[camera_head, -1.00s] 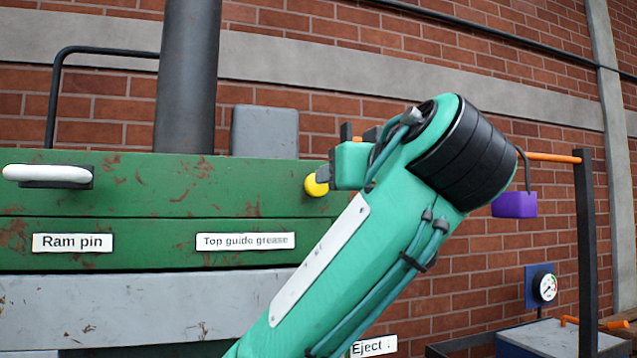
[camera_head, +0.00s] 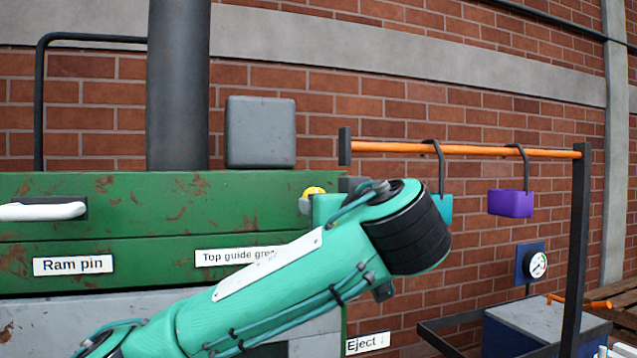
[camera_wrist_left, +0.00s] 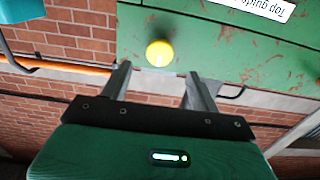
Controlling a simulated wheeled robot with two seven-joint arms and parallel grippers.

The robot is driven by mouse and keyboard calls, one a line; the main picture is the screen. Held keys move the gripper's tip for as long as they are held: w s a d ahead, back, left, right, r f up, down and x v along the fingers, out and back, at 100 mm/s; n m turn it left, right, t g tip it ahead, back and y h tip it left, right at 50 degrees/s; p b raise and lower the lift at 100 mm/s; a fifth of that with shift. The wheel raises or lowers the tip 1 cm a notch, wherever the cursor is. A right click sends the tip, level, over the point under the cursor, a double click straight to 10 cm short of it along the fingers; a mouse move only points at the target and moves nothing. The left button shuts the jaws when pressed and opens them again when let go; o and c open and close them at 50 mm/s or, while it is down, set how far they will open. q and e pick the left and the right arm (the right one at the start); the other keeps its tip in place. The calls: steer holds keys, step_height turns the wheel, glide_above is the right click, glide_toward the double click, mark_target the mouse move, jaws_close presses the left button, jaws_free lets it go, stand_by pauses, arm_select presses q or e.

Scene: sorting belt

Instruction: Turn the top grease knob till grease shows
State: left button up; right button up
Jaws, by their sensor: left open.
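The round yellow knob (camera_head: 313,191) sits at the right end of the green machine beam (camera_head: 150,205), above and right of the "Top guide grease" label (camera_head: 225,256), which my left arm partly covers. My left gripper (camera_head: 306,204) is at the knob and hides its lower part in the head view. In the left wrist view the knob (camera_wrist_left: 159,53) lies just beyond the fingertips, centred between the two open fingers (camera_wrist_left: 160,75). I cannot tell whether the fingers touch it. I see no clear grease at the knob. My right gripper is out of view.
A white handle (camera_head: 42,211) is above the "Ram pin" label (camera_head: 72,265). To the right, an orange rail (camera_head: 465,150) carries a purple hanging block (camera_head: 511,203) and a teal one (camera_head: 445,209). A gauge (camera_head: 537,265) is lower right.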

arm_select(q)
steer(key=p+x, duration=0.4)
steer(key=x, duration=0.2)
steer(key=shift+w, duration=0.15)
steer(key=c, duration=1)
steer(key=shift+f, duration=0.1)
